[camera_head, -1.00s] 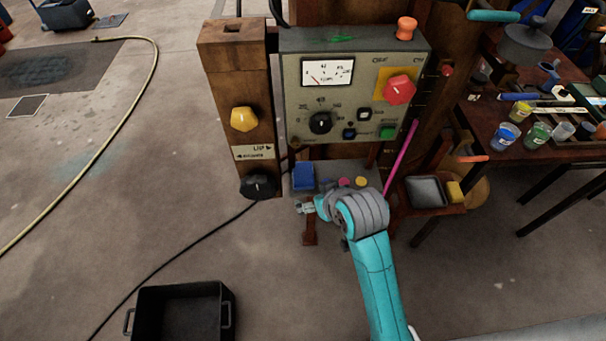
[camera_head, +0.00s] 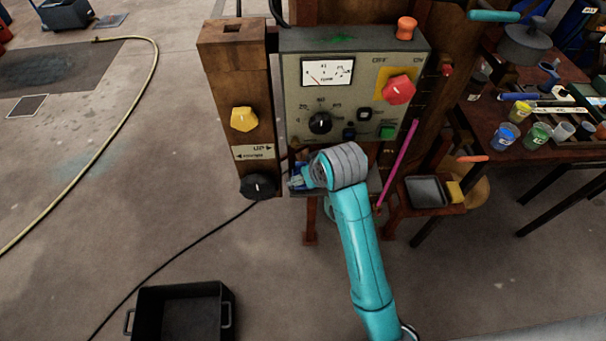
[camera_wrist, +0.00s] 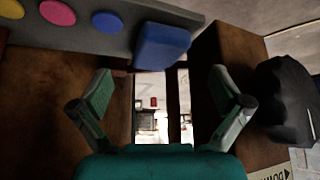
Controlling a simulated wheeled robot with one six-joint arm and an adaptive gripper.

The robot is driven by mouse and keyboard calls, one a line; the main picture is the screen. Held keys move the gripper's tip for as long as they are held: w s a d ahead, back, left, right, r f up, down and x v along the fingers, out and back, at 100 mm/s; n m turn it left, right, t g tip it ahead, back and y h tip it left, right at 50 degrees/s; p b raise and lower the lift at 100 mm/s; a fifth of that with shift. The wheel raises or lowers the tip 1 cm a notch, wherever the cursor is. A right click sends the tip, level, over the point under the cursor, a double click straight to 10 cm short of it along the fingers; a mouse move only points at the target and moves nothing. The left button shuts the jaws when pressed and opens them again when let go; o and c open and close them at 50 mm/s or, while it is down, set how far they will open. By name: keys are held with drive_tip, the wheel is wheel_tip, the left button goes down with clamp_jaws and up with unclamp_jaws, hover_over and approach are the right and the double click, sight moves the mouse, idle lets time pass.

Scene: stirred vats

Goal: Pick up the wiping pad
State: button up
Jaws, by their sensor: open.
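A blue pad (camera_wrist: 162,46) with rounded edges, which looks like the wiping pad, sits at the end of a grey shelf. It is at the top centre of the wrist view. In the head view my arm largely hides it. My gripper (camera_head: 299,182) is at the shelf below the control panel, close to the pad. In the wrist view my gripper (camera_wrist: 161,84) has its two fingers wide apart with nothing between them. The pad lies above and just beyond the fingers, and I cannot tell whether they touch it.
The grey shelf (camera_wrist: 85,38) also carries several coloured discs. A wooden post (camera_head: 236,85) with a black knob (camera_head: 258,186) stands left of the shelf.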

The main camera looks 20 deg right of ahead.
drive_tip(key=x, duration=0.5)
drive_tip(key=shift+w, duration=0.15)
drive_tip(key=c, duration=1.1)
drive_tip(key=shift+r, duration=0.55)
wheel_tip(320, 180, up, 3)
drive_tip(key=shift+f, duration=0.15)
drive_tip(key=s, duration=0.6)
drive_tip(key=s+d, duration=0.1)
drive_tip(key=s, duration=1.1)
drive_tip(key=shift+d+f, duration=0.1)
drive_tip(key=shift+d, duration=0.15)
drive_tip(key=shift+c, duration=0.2)
